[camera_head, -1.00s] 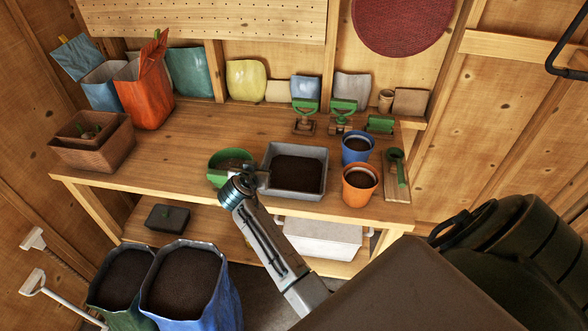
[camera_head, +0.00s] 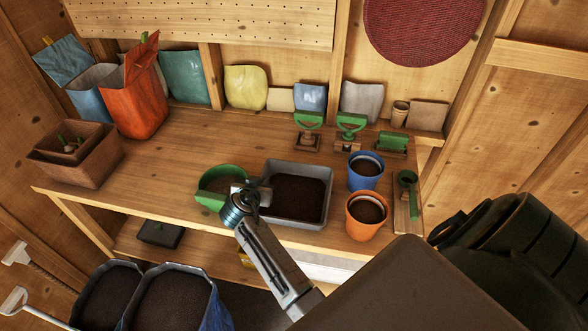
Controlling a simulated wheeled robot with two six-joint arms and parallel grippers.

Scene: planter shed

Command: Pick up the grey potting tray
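The grey potting tray (camera_head: 328,211) is rectangular, holds dark soil and sits on the wooden bench near its front edge. My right gripper (camera_head: 258,190) is at the tray's left rim, between the tray and a green pot (camera_head: 208,195). From this angle it overlaps the rim, and I cannot tell whether its fingers are around the rim or only beside it. The fingertips are small and partly hidden, so their opening does not show. My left gripper is not in view.
A blue pot (camera_head: 365,172) and an orange pot (camera_head: 366,216) stand close to the tray's right. Green-handled tools (camera_head: 350,128) stand behind. The bench top (camera_head: 185,145) is clear to the left of the green pot. Soil bags (camera_head: 175,298) stand below in front.

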